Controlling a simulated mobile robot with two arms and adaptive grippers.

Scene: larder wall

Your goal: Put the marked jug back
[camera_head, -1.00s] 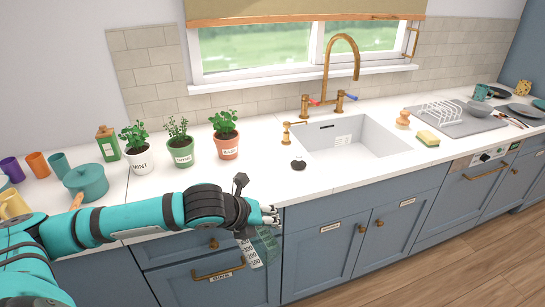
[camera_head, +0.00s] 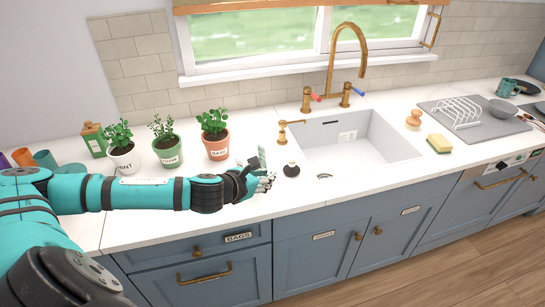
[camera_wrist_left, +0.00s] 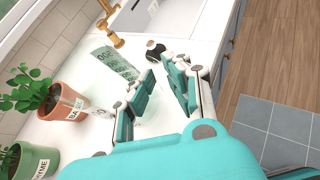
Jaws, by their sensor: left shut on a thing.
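The marked jug is clear, faintly green, with a printed scale. In the head view, part of the jug (camera_head: 262,157) shows just behind my left fingers, over the worktop left of the sink. My left gripper (camera_head: 265,182) is shut on it. In the left wrist view, the scale side of the jug (camera_wrist_left: 117,62) shows beyond the fingers of my left gripper (camera_wrist_left: 160,92). The jug's clear outline is hard to make out, and I cannot tell whether its base touches the worktop. My right gripper is not in view.
Potted herbs, including basil (camera_head: 215,134), stand left of the jug. A dark stopper (camera_head: 292,169) and brass soap dispenser (camera_head: 283,132) are close on its right, then the white sink (camera_head: 345,148).

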